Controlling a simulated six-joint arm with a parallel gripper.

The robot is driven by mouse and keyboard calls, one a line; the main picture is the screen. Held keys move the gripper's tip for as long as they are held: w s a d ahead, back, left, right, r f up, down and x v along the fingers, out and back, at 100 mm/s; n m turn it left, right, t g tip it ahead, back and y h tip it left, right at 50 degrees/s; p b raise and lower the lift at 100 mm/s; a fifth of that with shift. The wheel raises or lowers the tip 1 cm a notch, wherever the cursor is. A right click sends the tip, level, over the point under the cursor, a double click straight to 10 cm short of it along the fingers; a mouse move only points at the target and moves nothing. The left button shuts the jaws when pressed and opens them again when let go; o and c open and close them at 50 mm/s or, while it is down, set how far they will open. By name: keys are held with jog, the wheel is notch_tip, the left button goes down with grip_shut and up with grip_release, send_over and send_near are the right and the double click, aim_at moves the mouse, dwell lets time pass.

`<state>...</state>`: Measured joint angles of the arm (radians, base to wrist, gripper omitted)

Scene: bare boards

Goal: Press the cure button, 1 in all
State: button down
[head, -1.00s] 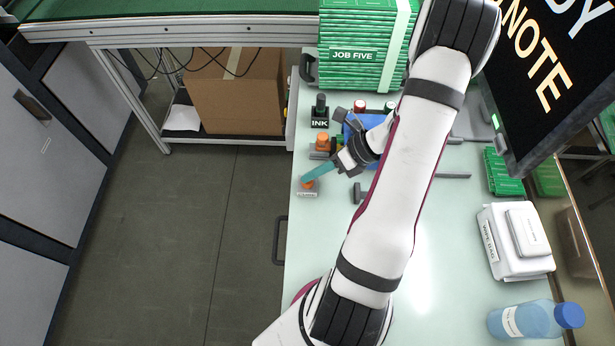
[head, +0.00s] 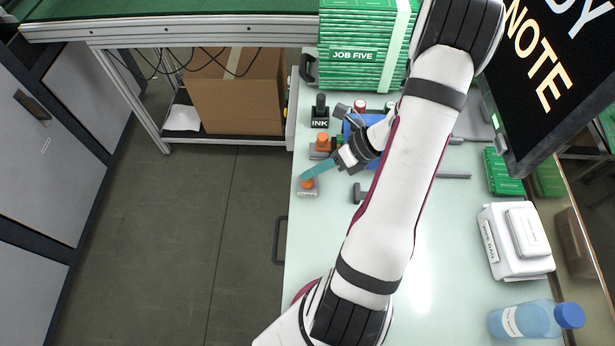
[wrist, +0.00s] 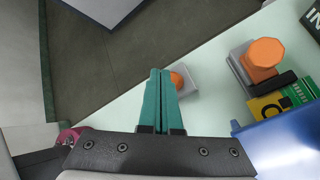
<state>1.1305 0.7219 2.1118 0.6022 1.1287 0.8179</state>
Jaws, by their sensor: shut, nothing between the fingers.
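My gripper (head: 303,177) is shut and empty, its teal fingers pointing left and down at the table's left edge. The near orange button (head: 307,184) sits on a small grey base with a white label too small to read for sure. The fingertips are right by this button in the head view and partly cover it. In the wrist view the fingers (wrist: 160,72) hide part of the same button (wrist: 178,80); I cannot tell whether they touch it. A second orange button (head: 322,141) stands farther back, also on a grey base in the wrist view (wrist: 264,56).
An ink bottle (head: 320,112) stands behind the far button. A blue bin (wrist: 285,145) and a green board piece (wrist: 270,108) lie close by. A white wipe pack (head: 515,240) and a blue bottle (head: 525,320) are at the right. The table's front middle is clear.

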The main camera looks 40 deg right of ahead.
aim_at(312, 181)
jog(key=shift+r, duration=0.2)
notch_tip(312, 181, up, 5)
dwell(0.6)
dwell(0.5)
jog(key=shift+a+r, duration=0.1)
jog(key=shift+a, duration=0.05)
jog(key=a+r+n+g, duration=0.3)
jog(key=a+r+n, duration=0.2)
jog(key=a+n, duration=0.35)
jog(key=s+a+r+n+g+h, duration=0.1)
jog(key=s+a+r+n+h, duration=0.1)
jog(key=s+a+n, duration=0.4)
jog(key=s+a+r+n+g+h, duration=0.2)
jog(key=s+a+r+n+h, duration=0.1)
jog(key=n, duration=1.2)
jog(key=s+a+r, duration=0.1)
jog(key=s+a, duration=0.1)
jog(key=a, duration=0.1)
jog(key=shift+s+a, duration=0.2)
jog(key=shift+s, duration=0.15)
